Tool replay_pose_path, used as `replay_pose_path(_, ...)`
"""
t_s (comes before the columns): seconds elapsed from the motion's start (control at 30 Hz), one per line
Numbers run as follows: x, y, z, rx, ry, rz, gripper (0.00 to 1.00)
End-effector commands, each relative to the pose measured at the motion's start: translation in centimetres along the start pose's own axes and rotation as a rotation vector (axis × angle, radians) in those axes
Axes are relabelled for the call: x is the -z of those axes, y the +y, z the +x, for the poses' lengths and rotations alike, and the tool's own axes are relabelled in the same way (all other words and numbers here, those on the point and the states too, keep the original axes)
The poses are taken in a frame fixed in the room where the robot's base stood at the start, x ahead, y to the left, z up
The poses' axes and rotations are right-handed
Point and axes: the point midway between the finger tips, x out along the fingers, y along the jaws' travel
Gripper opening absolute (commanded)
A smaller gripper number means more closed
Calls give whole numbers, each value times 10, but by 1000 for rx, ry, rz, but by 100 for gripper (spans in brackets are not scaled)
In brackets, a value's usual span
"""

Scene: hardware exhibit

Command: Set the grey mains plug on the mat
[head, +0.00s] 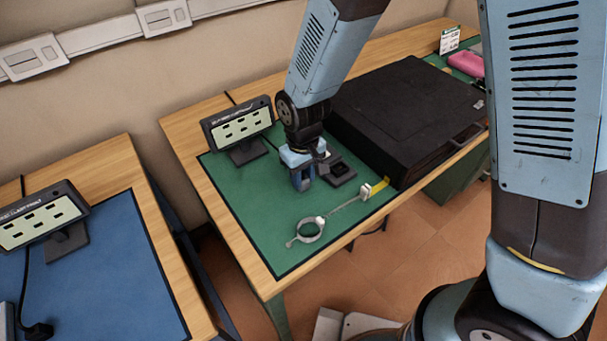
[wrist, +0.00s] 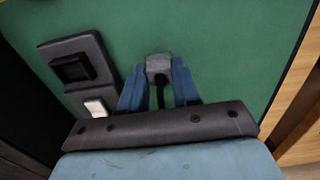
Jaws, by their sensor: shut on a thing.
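The grey mains plug (wrist: 158,64) is a small grey block with a short black cord, seen in the wrist view. My gripper (wrist: 158,76) is shut on it, with one blue finger on each side. In the head view my gripper (head: 303,184) points down low over the green mat (head: 245,215), and the plug cannot be made out there. The green mat also fills the background of the wrist view (wrist: 230,45). I cannot tell whether the plug touches the mat.
A dark device (head: 340,171) lies right beside my gripper. A socket panel (head: 241,128) stands behind on the left, a large black case (head: 408,110) on the right. A grey ring-ended tool (head: 310,231) lies in front. The mat's left front is clear. A blue mat (head: 110,275) covers the left table.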

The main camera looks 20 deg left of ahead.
Motion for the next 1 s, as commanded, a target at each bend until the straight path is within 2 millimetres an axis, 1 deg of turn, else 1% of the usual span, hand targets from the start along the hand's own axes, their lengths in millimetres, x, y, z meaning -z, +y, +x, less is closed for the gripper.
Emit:
replay_pose_path(0.13, 0, 0, 2, 0, -1, 0, 14)
replay_pose_path(0.17, 0, 0, 2, 0, -1, 0, 32)
replay_pose_path(0.4, 0, 0, 2, 0, 0, 0, 55)
replay_pose_path(0.43, 0, 0, 2, 0, 0, 0, 57)
replay_pose_path(0.67, 0, 0, 1, 0, 0, 0, 57)
replay_pose_path(0.77, 0, 0, -3, 0, 2, 0, 57)
replay_pose_path(0.87, 1, 0, -12, 1, 3, 0, 57)
replay_pose_path(1.0, 1, 0, -32, 0, 5, -1, 57)
